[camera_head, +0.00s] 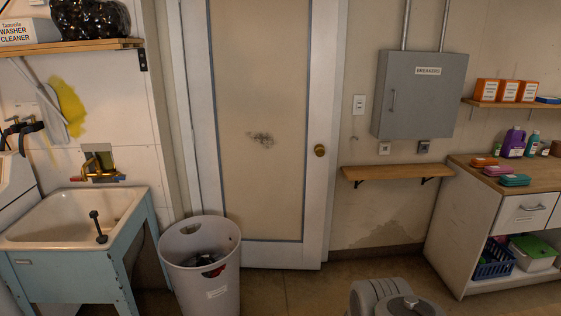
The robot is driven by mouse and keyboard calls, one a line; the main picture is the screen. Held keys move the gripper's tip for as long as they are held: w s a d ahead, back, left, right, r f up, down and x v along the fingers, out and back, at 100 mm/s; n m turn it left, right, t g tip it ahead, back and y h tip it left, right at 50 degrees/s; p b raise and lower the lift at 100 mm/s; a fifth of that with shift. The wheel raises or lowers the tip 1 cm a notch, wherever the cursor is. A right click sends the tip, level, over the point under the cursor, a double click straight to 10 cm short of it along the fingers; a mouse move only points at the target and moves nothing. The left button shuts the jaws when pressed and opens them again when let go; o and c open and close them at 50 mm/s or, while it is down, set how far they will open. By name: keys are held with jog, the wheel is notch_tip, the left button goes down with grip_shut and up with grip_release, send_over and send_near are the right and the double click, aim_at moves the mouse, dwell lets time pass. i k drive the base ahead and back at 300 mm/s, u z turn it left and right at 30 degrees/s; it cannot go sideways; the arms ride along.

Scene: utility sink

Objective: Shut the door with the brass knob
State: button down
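The door (288,195) stands straight ahead, with a beige panel, a thin grey-blue border and white edges. A dark scuff marks its middle. The brass knob (319,150) sits on its right side. The door looks shut or nearly shut; I cannot tell whether a narrow gap remains at its edge. A grey rounded part of my own body shows at the bottom, right of centre. My gripper's fingers are not in view, and nothing of mine touches the door or knob.
A white bin (172,262) stands before the door's lower left. A sink (40,232) is at left. A small wooden shelf (397,172) juts out right of the door below a grey breaker box (422,105). A cabinet (480,215) stands at right. Floor before the door's right half is clear.

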aim_at(261, 74)
jog(key=i, duration=3)
jog(key=u, duration=1.1)
